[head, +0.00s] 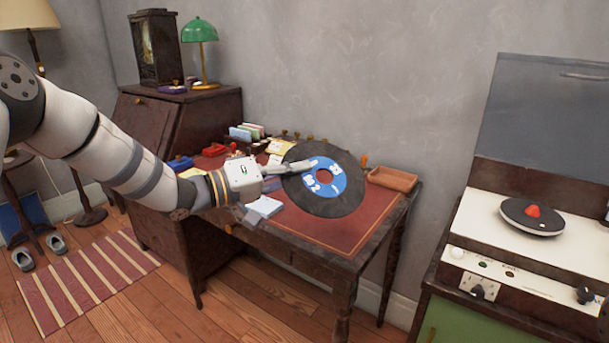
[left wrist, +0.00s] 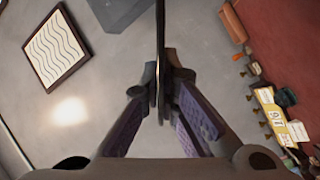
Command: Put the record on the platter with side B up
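The black record (head: 345,203) has a blue label with white marks, too small to read surely as a side letter. My left gripper (head: 298,168) is shut on its edge and holds it above the desk, its labelled face turned towards the head camera. In the left wrist view the record (left wrist: 160,35) shows edge-on as a thin dark line between the fingers of the left gripper (left wrist: 162,85). The dark platter (head: 519,222) with a red cone at its centre sits on the white record player (head: 485,232) at the right, apart from the record. My right gripper is out of view.
The desk (head: 310,235) has a red top with several small items and a tray (head: 393,179) at its back right. The player's raised lid (head: 545,115) stands behind the platter. A gap of floor separates the desk from the player's green cabinet (head: 465,325).

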